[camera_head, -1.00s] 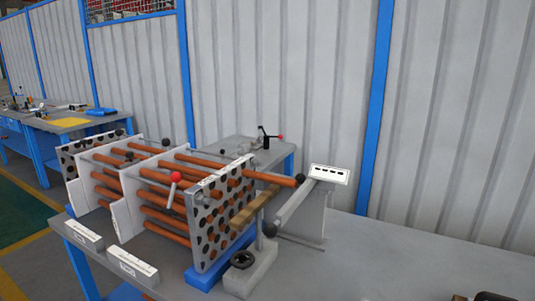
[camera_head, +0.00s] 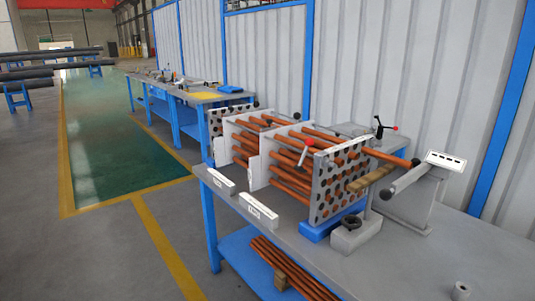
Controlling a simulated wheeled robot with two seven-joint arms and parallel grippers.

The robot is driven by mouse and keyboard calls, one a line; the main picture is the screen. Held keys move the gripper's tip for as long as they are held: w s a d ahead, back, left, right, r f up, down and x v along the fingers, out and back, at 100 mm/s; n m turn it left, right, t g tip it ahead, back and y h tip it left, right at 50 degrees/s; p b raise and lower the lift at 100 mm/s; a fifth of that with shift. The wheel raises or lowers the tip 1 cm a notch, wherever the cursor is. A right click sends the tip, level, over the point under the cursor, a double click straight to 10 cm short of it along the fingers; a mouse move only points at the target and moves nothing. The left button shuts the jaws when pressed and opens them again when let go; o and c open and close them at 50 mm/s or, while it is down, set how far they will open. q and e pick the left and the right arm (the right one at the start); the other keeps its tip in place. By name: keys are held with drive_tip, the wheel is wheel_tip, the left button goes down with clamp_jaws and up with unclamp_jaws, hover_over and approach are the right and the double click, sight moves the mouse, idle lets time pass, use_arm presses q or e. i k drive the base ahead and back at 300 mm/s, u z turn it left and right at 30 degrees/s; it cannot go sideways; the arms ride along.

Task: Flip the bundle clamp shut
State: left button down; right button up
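The bundle of orange tubes (camera_head: 285,172) lies across a workbench, running through upright plates. The front perforated plate (camera_head: 329,187) is grey with dark holes. A lever with a red ball end (camera_head: 309,142) rises at a tilt over the bundle's top, just behind the front plate. A second device with a black upright handle and a red knob (camera_head: 395,128) stands on the surface behind. I cannot tell for sure which of the two is the bundle clamp. Neither of my grippers shows in this view.
A grey block with a black ring (camera_head: 351,222) and a sign on a stand (camera_head: 445,161) are by the plate. Tubes lie on the lower shelf (camera_head: 240,258). Open green floor (camera_head: 115,160) stretches left.

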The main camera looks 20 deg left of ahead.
sight(309, 142)
drive_tip(key=u, duration=1.1)
drive_tip(key=i, duration=0.8)
drive_tip(key=z, duration=1.35)
